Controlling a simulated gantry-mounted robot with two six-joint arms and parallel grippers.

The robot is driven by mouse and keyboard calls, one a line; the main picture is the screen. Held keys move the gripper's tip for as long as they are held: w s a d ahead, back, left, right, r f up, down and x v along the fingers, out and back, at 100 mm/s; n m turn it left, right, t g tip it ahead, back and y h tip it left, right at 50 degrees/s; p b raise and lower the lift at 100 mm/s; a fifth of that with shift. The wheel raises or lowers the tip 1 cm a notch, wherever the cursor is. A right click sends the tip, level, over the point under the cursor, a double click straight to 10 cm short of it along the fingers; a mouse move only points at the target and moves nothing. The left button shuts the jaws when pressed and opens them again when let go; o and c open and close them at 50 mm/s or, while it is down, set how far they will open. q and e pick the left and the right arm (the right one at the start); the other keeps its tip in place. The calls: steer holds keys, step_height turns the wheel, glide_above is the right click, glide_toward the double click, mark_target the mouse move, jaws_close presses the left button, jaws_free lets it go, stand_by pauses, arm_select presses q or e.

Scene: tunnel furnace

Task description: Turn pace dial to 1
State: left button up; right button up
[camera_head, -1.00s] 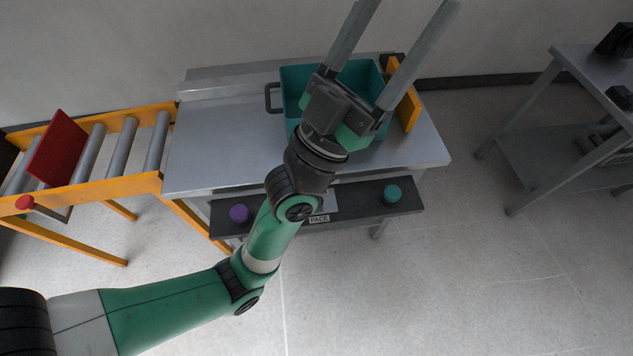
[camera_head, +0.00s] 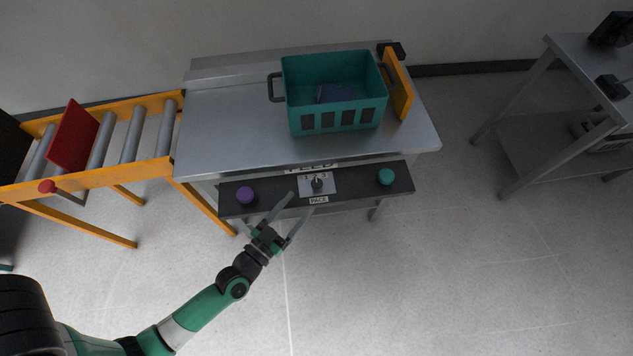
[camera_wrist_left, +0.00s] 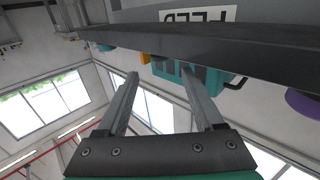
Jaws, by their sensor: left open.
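The pace dial (camera_head: 317,185) is a small dark knob on a light plate marked 1, 2, 3, above a PACE label (camera_head: 319,200). It sits on the dark control shelf (camera_head: 349,185) at the table's front. Where its pointer aims is too small to tell. My left gripper (camera_head: 301,204) is open and empty, just in front of the shelf and a little to the left of the dial. In the left wrist view the two fingers (camera_wrist_left: 164,88) are spread with nothing between them, and the dial does not show. My right gripper is not in view.
A purple knob (camera_head: 246,194) and a teal knob (camera_head: 386,176) flank the dial. A teal crate (camera_head: 335,116) stands on the metal table (camera_head: 225,125), beside an orange panel (camera_head: 398,85). A roller conveyor (camera_head: 133,178) with a red plate (camera_head: 73,137) is at left.

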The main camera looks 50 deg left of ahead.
mark_target(317, 183)
arm_select(q)
steer(key=x, duration=0.9)
steer(key=shift+b, duration=0.35)
steer(key=shift+r, duration=0.1)
jaws_close()
